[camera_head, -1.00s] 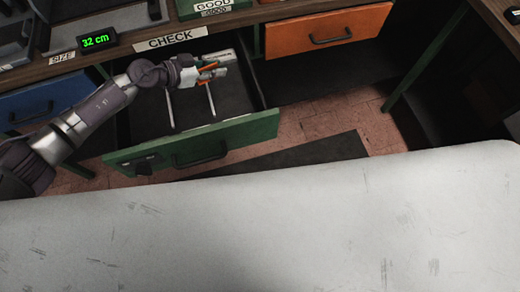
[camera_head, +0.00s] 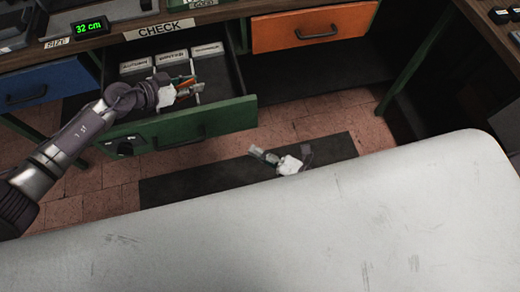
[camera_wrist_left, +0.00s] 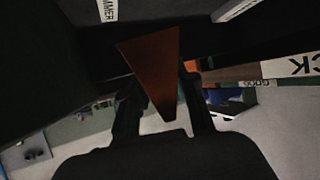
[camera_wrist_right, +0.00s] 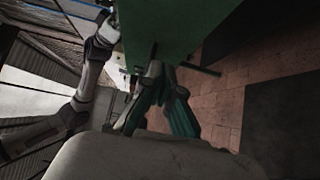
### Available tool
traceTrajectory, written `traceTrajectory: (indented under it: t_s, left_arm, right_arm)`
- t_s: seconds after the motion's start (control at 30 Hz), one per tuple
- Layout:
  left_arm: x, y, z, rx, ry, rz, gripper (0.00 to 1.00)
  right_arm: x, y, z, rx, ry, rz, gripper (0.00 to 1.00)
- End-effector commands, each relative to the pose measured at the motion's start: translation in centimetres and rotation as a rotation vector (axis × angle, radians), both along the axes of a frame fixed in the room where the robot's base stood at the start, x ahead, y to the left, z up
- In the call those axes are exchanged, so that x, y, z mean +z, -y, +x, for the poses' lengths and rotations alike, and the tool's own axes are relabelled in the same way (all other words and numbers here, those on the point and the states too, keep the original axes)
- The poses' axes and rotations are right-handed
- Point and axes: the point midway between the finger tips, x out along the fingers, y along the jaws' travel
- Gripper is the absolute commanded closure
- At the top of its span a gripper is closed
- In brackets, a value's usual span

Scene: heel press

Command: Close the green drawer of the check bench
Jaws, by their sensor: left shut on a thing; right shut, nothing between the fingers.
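The green drawer (camera_head: 190,127) hangs open below the CHECK sign, with a dark handle on its front. Inside are dividers and several white labels. Its green front (camera_wrist_right: 160,25) and handle bar also show in the right wrist view. My left gripper (camera_head: 191,87) is over the open drawer, shut on an orange-brown flat piece (camera_wrist_left: 154,70). The piece shows little in the head view. My right gripper (camera_head: 258,152) is shut and empty, low in front of the drawer and to its right. In the right wrist view its fingertips (camera_wrist_right: 153,72) point at the drawer front; contact is unclear.
A blue drawer (camera_head: 40,88) is at the left and an orange drawer (camera_head: 315,28) at the right, both apparently shut. A pale scratched surface (camera_head: 330,225) fills the foreground. A dark mat (camera_head: 190,188) lies on the tiled floor between.

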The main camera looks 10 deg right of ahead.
Motion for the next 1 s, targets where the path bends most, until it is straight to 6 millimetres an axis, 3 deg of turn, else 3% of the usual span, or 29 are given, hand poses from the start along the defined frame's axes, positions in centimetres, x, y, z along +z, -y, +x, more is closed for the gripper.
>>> traceTrajectory:
  t_s: [0.3, 0.6, 1.0]
  left_arm:
    - [-1.1, 0.0, 0.0, 0.000, 0.000, 0.000, 0.86]
    - [-1.8, 0.0, 0.0, 0.000, 0.000, 0.000, 0.87]
    - [-1.8, 0.0, 0.0, 0.000, 0.000, 0.000, 0.87]
  right_arm:
    - [-0.1, -4.9, 5.0, -0.001, 0.001, 0.004, 1.00]
    - [-0.2, -4.7, 8.4, -0.002, -0.003, 0.000, 1.00]
    - [-0.1, -4.7, 8.7, -0.002, -0.004, 0.001, 1.00]
